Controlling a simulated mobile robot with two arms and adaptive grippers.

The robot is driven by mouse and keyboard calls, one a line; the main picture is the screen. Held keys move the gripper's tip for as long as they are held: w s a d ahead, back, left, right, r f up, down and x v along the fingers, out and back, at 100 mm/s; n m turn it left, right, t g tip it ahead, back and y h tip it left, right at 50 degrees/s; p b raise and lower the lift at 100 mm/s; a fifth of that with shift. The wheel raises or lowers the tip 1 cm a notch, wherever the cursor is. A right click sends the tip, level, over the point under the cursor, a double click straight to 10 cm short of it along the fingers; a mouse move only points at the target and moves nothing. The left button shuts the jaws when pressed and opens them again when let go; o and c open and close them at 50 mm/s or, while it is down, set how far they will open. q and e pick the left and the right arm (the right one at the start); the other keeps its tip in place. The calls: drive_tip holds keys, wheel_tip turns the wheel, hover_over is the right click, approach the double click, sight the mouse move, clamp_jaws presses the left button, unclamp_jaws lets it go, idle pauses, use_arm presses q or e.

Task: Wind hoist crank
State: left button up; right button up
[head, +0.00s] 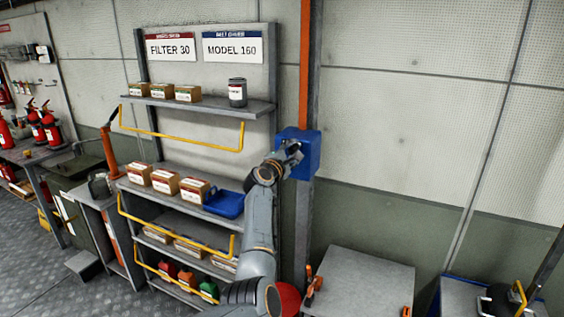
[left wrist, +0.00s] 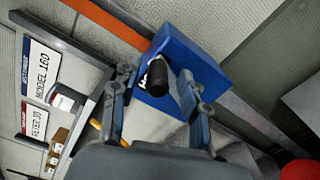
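The hoist is a blue box (head: 311,146) on a grey post, and its blue face also fills the upper middle of the left wrist view (left wrist: 205,62). A black crank grip (left wrist: 157,76) stands out from it. My left gripper (head: 292,154) is at the front of the box. In the left wrist view my left gripper (left wrist: 157,88) is open, with one finger on each side of the black grip. Whether either finger touches the grip I cannot tell. In the head view my gripper hides the crank. My right gripper is in neither view.
A shelf rack (head: 199,105) with boxes, a dark can (head: 237,92) and a blue tray (head: 224,204) stands left of the post. Yellow bars (head: 183,143) stick out in front of its shelves. A grey cabinet (head: 365,280) stands low at the right.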

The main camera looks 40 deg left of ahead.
use_arm(q)
drive_tip(key=v, duration=1)
